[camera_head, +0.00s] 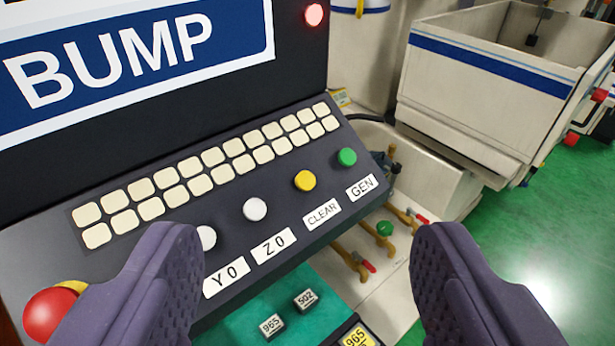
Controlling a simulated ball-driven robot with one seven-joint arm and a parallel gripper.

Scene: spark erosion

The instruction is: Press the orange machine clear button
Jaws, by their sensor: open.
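The clear button is a round yellow-orange button (305,181) on the sloped dark control panel (150,250). A white CLEAR label (322,214) sits just below it. The button lies up ahead of my gripper (315,270), between the two fingers as seen in the picture. My gripper is open, with dark purple ribbed fingers at the lower left and lower right. The fingers are apart and hold nothing. I cannot tell how far the fingertips are from the panel. The left finger hides the panel's lower left part.
A green button (347,157) labelled GEN is right of the clear button; white buttons (255,209) are left. Cream keys (220,160) run above. A red knob (48,314) is lower left. The screen (130,70) stands behind. A cream machine tank (490,80) is right, over green floor.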

